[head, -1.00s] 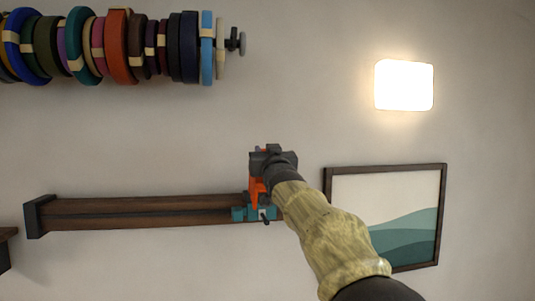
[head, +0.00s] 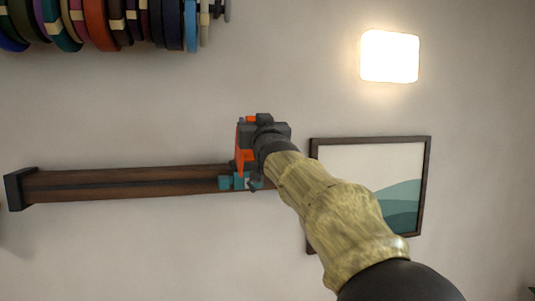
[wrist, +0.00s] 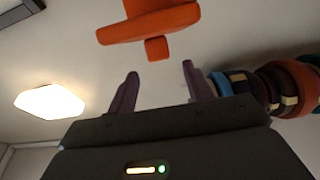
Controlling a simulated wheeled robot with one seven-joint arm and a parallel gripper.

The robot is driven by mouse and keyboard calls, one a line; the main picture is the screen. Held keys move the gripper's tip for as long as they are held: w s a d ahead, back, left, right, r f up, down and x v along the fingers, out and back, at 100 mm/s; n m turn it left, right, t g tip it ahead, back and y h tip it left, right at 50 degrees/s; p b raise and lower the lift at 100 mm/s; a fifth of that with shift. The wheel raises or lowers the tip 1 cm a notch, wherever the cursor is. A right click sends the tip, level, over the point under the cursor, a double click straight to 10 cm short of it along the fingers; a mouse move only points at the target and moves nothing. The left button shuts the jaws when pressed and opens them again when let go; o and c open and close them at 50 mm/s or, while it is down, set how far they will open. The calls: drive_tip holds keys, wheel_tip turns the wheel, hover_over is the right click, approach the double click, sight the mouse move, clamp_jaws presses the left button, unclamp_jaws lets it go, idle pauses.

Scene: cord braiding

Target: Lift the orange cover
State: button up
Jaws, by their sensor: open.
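The orange cover (head: 243,152) shows in the head view just left of my gripper, above a teal block on the wooden rail. My gripper (head: 262,128) is partly turned away there and hides some of the cover. In the wrist view, the cover (wrist: 150,22) is a wide orange piece with a small square tab below it. My gripper (wrist: 158,78) is open there, its two dark fingers spread apart. The tab lies beyond the fingertips, roughly midway between them, and appears apart from them. Nothing is between the fingers.
The wooden rail (head: 120,183) runs left along the wall, with teal blocks (head: 225,183) at its right end. A framed picture (head: 370,140) hangs to the right, below a lit lamp (head: 389,56). Coloured cord spools (head: 100,22) hang at top left.

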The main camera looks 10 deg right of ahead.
drive_tip(key=a+b+v, duration=0.1)
drive_tip(key=b+v, duration=0.4)
drive_tip(key=v, duration=0.7)
drive_tip(key=shift+s+d, duration=0.25)
drive_tip(key=shift+d, duration=0.2)
wheel_tip(320, 180, down, 31)
drive_tip(key=d+g+h, duration=0.1)
drive_tip(key=g, duration=0.7)
drive_tip(key=s+d+f+g, duration=0.2)
drive_tip(key=s+f+g, duration=0.3)
drive_tip(key=s+f, duration=0.5)
drive_tip(key=s+d+f+g, duration=0.1)
drive_tip(key=s+f+g, duration=0.4)
drive_tip(key=s+f, duration=0.5)
wheel_tip(320, 180, down, 7)
drive_tip(key=shift+s+d+m+h, duration=0.3)
drive_tip(key=shift+d+m+h, duration=0.1)
